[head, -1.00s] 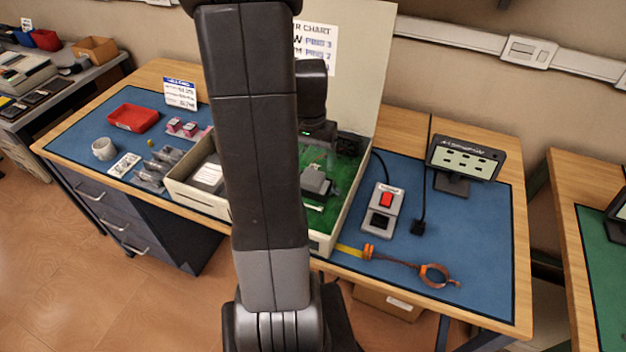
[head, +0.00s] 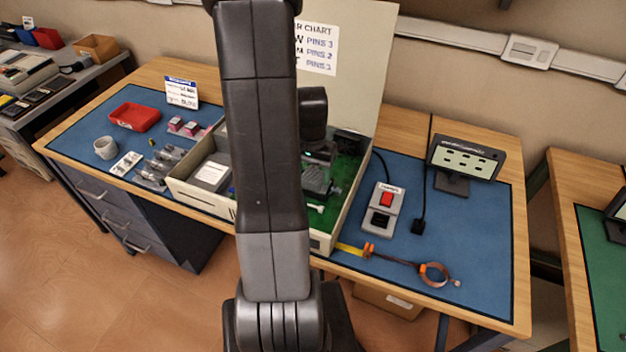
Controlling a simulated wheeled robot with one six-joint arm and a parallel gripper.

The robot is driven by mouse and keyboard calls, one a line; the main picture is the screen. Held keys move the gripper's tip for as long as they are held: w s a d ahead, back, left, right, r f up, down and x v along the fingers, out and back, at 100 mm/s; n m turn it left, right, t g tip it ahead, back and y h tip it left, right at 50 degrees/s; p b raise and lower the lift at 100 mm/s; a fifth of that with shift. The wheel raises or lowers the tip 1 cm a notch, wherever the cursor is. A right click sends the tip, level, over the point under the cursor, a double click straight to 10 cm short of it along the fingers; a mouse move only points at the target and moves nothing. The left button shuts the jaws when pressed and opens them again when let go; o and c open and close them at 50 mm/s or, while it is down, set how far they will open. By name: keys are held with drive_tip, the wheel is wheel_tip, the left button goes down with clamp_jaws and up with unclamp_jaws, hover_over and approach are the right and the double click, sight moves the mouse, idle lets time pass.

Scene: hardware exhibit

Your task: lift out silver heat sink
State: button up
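A grey, ridged block that looks like the silver heat sink (head: 317,181) is on the green board inside the open cream computer case (head: 325,243). My arm crosses the middle of the head view and hides the centre of the case. The wrist hangs down over the board, and my gripper (head: 319,154) is just above and behind the grey block, partly hidden by the arm and dark against the board. I cannot tell whether its fingers touch the block, or whether they are open or shut.
The raised lid with a chart (head: 315,48) stands behind the case. A switch box (head: 384,208), small display (head: 464,160) and wrist strap (head: 433,275) are to the right. A red tray (head: 135,117), white cup (head: 106,148) and small parts lie left. The right of the blue mat has free room.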

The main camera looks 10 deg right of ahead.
sight(313, 176)
drive_tip(key=c, duration=0.4)
wheel_tip(313, 176, up, 10)
drive_tip(key=shift+r, duration=0.1)
idle(0.4)
